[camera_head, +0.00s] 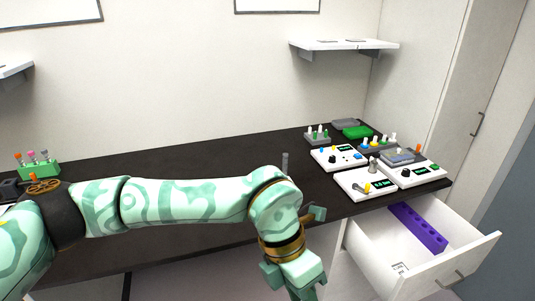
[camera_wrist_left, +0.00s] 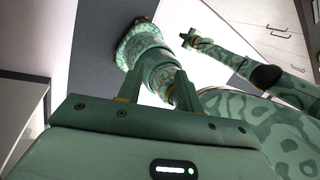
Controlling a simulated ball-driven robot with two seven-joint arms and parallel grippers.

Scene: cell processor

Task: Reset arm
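My left arm (camera_head: 190,200) reaches from the left across the front of the dark bench in the head view. Its gripper (camera_head: 295,278) hangs at the bottom edge, in front of the bench, with the fingertips not clearly shown. In the left wrist view the two fingers of the left gripper (camera_wrist_left: 158,88) stand apart, with nothing held between them. Another patterned arm of mine shows beyond, ending in a small gripper (camera_wrist_left: 190,38), which I take as my right one. It is too small to tell open from shut. The right gripper is not clearly shown in the head view.
An open white drawer (camera_head: 465,262) with a purple rack (camera_head: 418,228) is at the right. Several white devices, one at the front (camera_head: 365,184), stand on the right of the dark bench (camera_head: 225,165). A green tube rack (camera_head: 40,170) is at the left. The bench's middle back is mostly clear.

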